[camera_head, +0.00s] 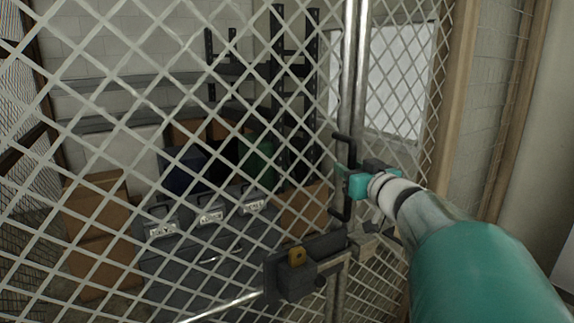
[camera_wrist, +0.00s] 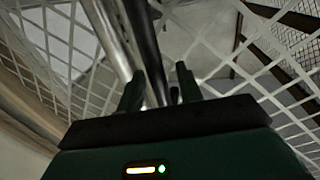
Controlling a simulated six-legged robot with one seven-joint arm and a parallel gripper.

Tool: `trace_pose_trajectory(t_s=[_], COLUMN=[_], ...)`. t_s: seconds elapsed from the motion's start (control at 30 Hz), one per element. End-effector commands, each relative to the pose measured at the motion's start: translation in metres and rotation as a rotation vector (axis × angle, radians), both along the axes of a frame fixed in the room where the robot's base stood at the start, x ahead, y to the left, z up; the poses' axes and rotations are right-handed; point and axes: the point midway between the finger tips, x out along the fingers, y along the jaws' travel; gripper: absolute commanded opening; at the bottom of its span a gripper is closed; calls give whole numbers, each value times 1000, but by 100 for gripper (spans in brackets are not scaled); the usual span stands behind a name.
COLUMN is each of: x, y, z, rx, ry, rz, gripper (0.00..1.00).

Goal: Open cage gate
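The cage gate (camera_head: 150,110) is a pale diamond mesh panel and looks shut against the metal posts (camera_head: 354,70). A dark upright handle (camera_head: 342,145) with bent ends is mounted by the posts. My gripper (camera_head: 345,182), teal, is at the handle's middle. In the wrist view, a dark bar, apparently the handle (camera_wrist: 146,45), runs between the two fingers of my gripper (camera_wrist: 158,88). The fingers are apart, with a gap beside the bar; contact is not clear. Below the handle is a dark latch box (camera_head: 330,250) with a brass-coloured piece (camera_head: 297,257).
Behind the mesh stand grey labelled cases (camera_head: 205,240), cardboard boxes (camera_head: 95,215), a green container (camera_head: 258,160) and dark racks (camera_head: 290,90). Mesh continues right of the posts to a wooden upright (camera_head: 462,80). A horizontal rod (camera_head: 225,306) runs low across the gate.

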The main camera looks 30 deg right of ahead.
Motion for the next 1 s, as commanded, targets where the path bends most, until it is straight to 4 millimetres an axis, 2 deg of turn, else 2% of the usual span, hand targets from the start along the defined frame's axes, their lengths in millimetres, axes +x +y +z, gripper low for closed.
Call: trace_pose_trajectory(t_s=[0.43, 0.47, 0.63, 1.0], x=[-4, -4, -4, -2], y=[-1, -1, -1, -1], z=[0, 0, 0, 1], rx=[0, 0, 0, 0], ry=[0, 0, 0, -1], rz=[1, 1, 0, -1], gripper=[36, 34, 0, 0])
